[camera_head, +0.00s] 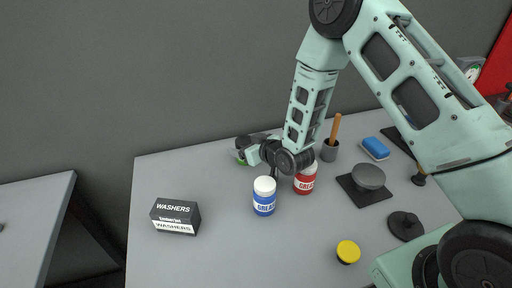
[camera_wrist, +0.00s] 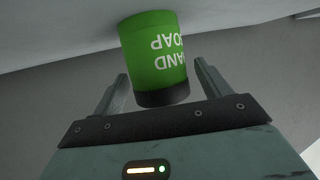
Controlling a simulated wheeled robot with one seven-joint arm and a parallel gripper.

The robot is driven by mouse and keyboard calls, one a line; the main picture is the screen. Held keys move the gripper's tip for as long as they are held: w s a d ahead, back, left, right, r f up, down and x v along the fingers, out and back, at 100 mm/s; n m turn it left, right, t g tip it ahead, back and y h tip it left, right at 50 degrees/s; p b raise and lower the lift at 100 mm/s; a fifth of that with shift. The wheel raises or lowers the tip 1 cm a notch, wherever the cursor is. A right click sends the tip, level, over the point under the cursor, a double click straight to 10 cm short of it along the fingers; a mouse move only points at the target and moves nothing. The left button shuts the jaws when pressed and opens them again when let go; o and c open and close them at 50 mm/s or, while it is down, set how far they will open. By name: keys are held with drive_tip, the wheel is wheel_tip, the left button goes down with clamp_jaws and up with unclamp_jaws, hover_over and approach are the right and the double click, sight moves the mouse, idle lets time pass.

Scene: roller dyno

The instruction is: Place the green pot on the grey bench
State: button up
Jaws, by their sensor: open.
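The green pot (camera_wrist: 152,48), lettered HAND SOAP, shows in the wrist view just ahead of and partly between the fingers of my gripper (camera_wrist: 161,75). Its dark lid points toward the palm, and its lettering is upside down in the picture. The fingers are open, with one on each side; contact cannot be told. In the head view my gripper (camera_head: 246,148) is at the back left of the large light-grey bench top (camera_head: 215,262), and only a sliver of the green pot (camera_head: 241,161) shows beside it. A second grey bench top (camera_head: 35,220) stands at the left.
Near my gripper stand a blue grease pot (camera_head: 264,199), a red grease pot (camera_head: 305,182) and a grey cup with a wooden handle (camera_head: 330,151). A black WASHERS box (camera_head: 175,216) sits front left. A gap separates the two tops. The left top is mostly bare.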

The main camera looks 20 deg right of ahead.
drive_tip(key=b+v, duration=0.2)
drive_tip(key=v, duration=0.9)
drive_tip(key=s+a+r+g, duration=0.1)
drive_tip(key=s+a+g, duration=0.1)
drive_tip(key=s, duration=0.1)
drive_tip(key=s+a+r+n+g, duration=0.1)
drive_tip(key=s+a+g, duration=0.1)
drive_tip(key=s, duration=0.1)
drive_tip(key=s+a+r+g+h, duration=0.1)
drive_tip(key=s+a+g, duration=0.1)
drive_tip(key=s+a, duration=0.1)
drive_tip(key=shift+s+a+r+n+g, duration=0.15)
drive_tip(key=shift+s+r+n+g, duration=0.15)
drive_tip(key=shift+r+n, duration=0.1)
drive_tip(key=s+r+g+h, duration=0.1)
drive_tip(key=s+r+g, duration=0.2)
drive_tip(key=s, duration=0.6)
drive_tip(key=s+r+n+g+h, duration=0.1)
drive_tip(key=s+r+g+h, duration=0.1)
drive_tip(key=s, duration=0.7)
drive_tip(key=shift+s+r+g, duration=0.3)
drive_tip(key=shift+r+g, duration=0.2)
drive_tip(key=shift+r, duration=0.3)
